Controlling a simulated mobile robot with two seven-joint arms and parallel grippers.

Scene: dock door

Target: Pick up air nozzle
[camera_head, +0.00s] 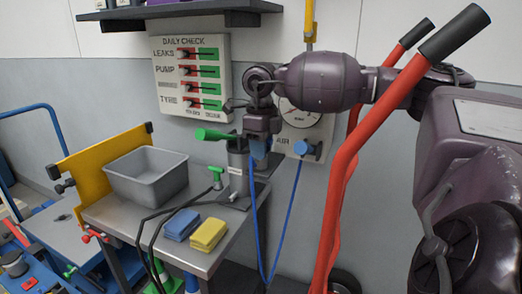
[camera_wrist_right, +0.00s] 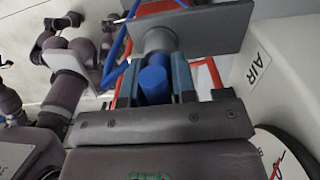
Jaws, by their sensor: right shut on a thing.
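The air nozzle shows in the right wrist view as a blue cylinder (camera_wrist_right: 153,82) between the two dark fingers of my right gripper (camera_wrist_right: 157,85). The fingers are shut on it. A grey cone-shaped piece (camera_wrist_right: 158,38) sits just beyond the nozzle, against a grey plate (camera_wrist_right: 212,22); I cannot tell whether they touch. In the head view my right gripper (camera_head: 261,146) points down in front of the wall, and mostly hides the nozzle. A blue hose (camera_head: 287,218) hangs in a loop between the gripper and the AIR panel (camera_head: 318,132). My left gripper is not seen.
Red bars (camera_head: 352,150) rise at the right. The DAILY CHECK board (camera_head: 193,75) hangs behind.

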